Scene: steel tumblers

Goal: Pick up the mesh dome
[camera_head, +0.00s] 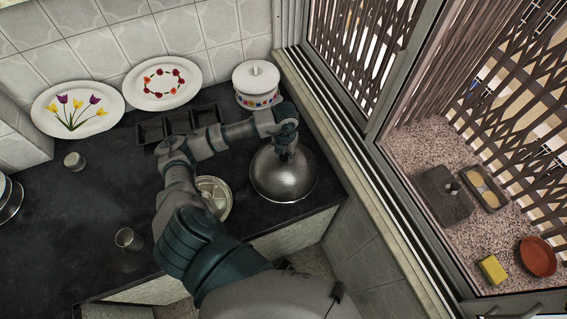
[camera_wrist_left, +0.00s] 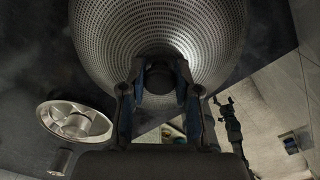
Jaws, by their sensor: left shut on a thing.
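The mesh dome (camera_head: 284,177) is a rounded, grey, finely perforated metal cover near the right end of the dark counter. It also fills the top of the left wrist view (camera_wrist_left: 160,30). My left gripper (camera_head: 284,143) is above the dome. In the left wrist view its two fingers (camera_wrist_left: 162,84) close on the dark knob at the top of the dome. The dome's lower rim is partly out of the wrist view, and I cannot tell whether it touches the counter.
A divided steel plate (camera_head: 222,197) lies left of the dome, partly behind my arm. Steel tumblers (camera_head: 128,238) (camera_head: 75,161) stand further left. A white lidded pot (camera_head: 257,84), a dark tray (camera_head: 150,130) and two decorated plates (camera_head: 78,108) (camera_head: 162,82) are behind. The window frame (camera_head: 345,135) is close on the right.

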